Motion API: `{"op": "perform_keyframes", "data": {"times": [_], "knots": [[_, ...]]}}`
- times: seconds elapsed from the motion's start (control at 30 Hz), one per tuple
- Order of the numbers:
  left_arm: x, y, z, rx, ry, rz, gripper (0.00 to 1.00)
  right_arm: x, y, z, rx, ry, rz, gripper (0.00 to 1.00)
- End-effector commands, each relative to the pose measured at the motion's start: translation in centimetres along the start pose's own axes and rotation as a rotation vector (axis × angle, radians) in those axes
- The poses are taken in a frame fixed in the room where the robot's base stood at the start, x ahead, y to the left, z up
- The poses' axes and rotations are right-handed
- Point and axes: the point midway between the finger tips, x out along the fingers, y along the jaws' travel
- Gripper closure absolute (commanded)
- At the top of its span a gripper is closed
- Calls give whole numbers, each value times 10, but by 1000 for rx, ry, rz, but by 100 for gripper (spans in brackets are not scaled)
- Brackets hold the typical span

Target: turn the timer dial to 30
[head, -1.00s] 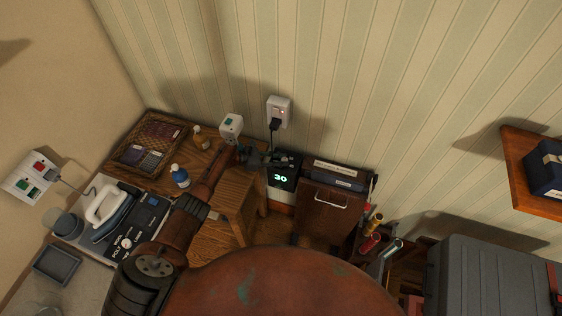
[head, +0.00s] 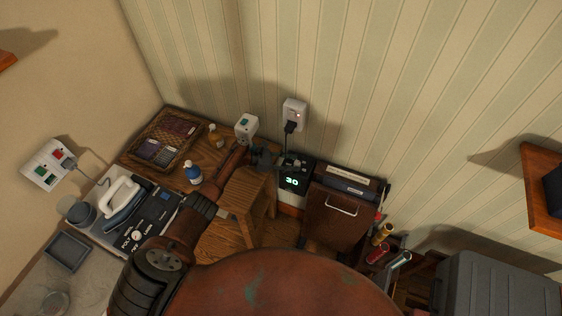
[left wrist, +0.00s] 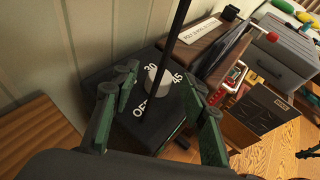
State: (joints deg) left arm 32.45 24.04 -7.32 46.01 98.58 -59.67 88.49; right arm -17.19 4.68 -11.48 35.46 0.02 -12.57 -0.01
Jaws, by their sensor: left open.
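Which mark the dial points at is not clear. My left gripper (head: 288,161) is over the timer top. In the left wrist view its green fingers (left wrist: 163,80) are apart, one on each side of the dial; contact cannot be told. A dark cord crosses in front of the dial.
A wall outlet (head: 294,114) with a plugged cord is above the timer. A dark cabinet (head: 334,217) with a handle stands to its right. A wooden stool (head: 246,194), a blue bottle (head: 193,173) and a wicker tray (head: 134,153) are to the left.

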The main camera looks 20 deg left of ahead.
Motion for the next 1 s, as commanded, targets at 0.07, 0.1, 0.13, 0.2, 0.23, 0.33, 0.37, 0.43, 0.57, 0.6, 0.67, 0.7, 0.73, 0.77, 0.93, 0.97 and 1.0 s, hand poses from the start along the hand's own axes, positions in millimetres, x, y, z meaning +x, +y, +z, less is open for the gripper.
{"op": "perform_keyframes", "data": {"times": [0.07, 0.1, 0.13, 0.2, 0.23, 0.33, 0.37, 0.43, 0.57, 0.6, 0.67, 0.7, 0.73, 0.77, 0.93, 0.97, 1.0], "knots": [[-12, 0, -2, 2, 2, 1, 60, 0, -1, 0, 0, 0, -1, 100], [-20, 0, -2, 1, 3, 2, 60, 0, -1, 0, 0, 0, -1, 100], [-27, 0, -3, 1, 4, 3, 60, 0, -1, 0, 0, 1, -1, 100], [-43, 0, -2, 2, 4, 2, 60, 0, -1, -1, 0, 1, -1, 100], [-50, 0, -2, 3, 4, 3, 60, 0, -1, -1, 0, 1, -1, 100], [-70, 0, -2, 1, 4, 1, 60, 0, -1, -1, 1, 1, -1, 100], [-76, 0, -2, 1, 4, 2, 60, 0, -1, -1, 1, 1, -1, 100], [-87, 0, -2, 1, 3, 1, 60, 0, -1, -1, 1, 1, -1, 100], [-103, 0, -1, 0, 2, 1, 60, 0, -1, -1, 1, 1, -1, 100], [-106, 0, -1, 0, 2, 1, 60, 0, -1, -1, 1, 1, -1, 100], [-109, 0, -1, -1, 2, 1, 60, 0, -1, -1, 1, 1, -1, 100], [-110, 0, -1, -1, 2, 0, 60, 0, -1, -1, 1, 1, -1, 100], [-111, 0, -1, 0, 2, 0, 60, 0, -1, -1, 1, 1, -1, 100], [-111, 0, -1, 0, 2, 0, 60, 0, -1, -1, 1, 1, -1, 100], [-111, 0, -1, 0, 2, 0, 60, 0, -2, -1, 1, 1, -1, 100], [-111, 0, -1, 0, 2, 0, 60, 0, -2, -1, 1, 1, -1, 100], [-111, 0, -1, 0, 2, 0, 60, 0, -2, -1, 1, 1, -1, 100]]}}
